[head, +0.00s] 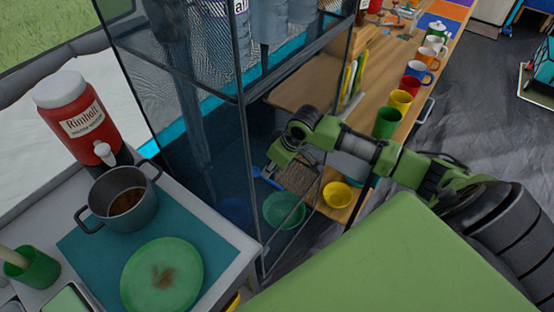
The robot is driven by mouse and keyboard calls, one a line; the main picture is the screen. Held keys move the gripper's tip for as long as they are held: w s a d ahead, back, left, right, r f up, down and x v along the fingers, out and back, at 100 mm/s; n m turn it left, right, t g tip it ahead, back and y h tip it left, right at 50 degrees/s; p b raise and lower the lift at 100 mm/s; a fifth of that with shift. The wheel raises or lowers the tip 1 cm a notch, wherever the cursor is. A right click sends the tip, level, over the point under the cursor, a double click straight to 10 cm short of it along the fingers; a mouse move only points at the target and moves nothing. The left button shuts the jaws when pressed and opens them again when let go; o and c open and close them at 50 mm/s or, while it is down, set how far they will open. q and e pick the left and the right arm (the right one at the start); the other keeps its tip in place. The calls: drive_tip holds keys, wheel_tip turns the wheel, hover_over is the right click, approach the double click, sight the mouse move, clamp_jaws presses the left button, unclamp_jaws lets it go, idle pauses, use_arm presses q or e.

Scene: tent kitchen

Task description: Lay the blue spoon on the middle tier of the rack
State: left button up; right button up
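The rack (243,60) is tall, with a dark frame and see-through dark sides; it stands in the middle of the head view. A small blue piece, apparently the blue spoon (265,179), shows just below the fingertips. Whether the fingers grip it is too small to tell. A green bowl (284,210) shows lower down, behind the rack's frame. My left gripper is out of view.
At left, a table carries a red drink dispenser (77,121), a grey pot (125,198), a green plate (162,275) and a green cup (33,267). Behind the rack, a wooden counter (385,55) holds several coloured mugs and a yellow bowl (338,194). Dark floor lies at right.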

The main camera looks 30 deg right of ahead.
drive_tip(key=v, duration=0.5)
drive_tip(key=shift+r, duration=0.25)
